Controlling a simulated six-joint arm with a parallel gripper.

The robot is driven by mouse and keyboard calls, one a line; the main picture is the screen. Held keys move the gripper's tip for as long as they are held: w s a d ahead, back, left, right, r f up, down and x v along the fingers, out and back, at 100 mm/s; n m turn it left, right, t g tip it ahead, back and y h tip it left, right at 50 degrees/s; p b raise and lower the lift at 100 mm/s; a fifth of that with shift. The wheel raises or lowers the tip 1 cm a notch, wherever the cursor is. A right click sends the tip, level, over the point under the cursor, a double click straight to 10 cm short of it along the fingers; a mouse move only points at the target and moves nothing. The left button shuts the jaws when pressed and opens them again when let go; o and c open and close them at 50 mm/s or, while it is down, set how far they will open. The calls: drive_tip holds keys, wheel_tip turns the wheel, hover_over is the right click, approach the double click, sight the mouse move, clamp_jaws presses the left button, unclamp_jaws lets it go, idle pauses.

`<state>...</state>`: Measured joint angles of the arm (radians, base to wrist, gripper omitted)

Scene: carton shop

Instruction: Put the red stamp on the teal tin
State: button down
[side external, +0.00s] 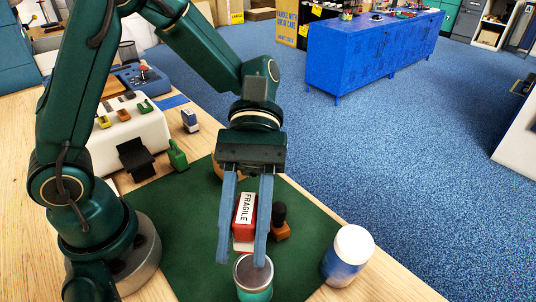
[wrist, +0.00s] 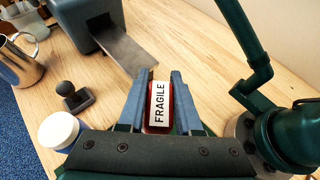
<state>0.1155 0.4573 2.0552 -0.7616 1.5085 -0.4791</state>
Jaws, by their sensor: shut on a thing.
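The red stamp (side external: 244,215), with a white FRAGILE label, is between the two blue fingers of my gripper (side external: 242,260). It also shows in the wrist view (wrist: 158,105), with a finger on each side, and my gripper (wrist: 158,76) is shut on it. The teal tin (side external: 255,294) stands on the green mat at the bottom of the side view, its round top beside the right fingertip. The stamp appears a little above and behind the tin; I cannot tell the exact gap. I cannot make out the tin in the wrist view.
A dark-handled wooden stamp (side external: 280,223) stands just right of the red one. A white-lidded jar (side external: 347,255) stands at the mat's right edge. A green stamp (side external: 177,155) and a white rack (side external: 126,128) are at the left. The green mat (side external: 185,235) has bare room on its left.

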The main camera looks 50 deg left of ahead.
sight(251, 252)
drive_tip(key=shift+s+d+f, duration=0.4)
drive_tip(key=shift+d+f, duration=0.1)
drive_tip(key=shift+d, duration=0.3)
drive_tip(key=shift+f, duration=2.05)
drive_tip(key=shift+f, duration=0.15)
drive_tip(key=c, duration=0.6)
unclamp_jaws()
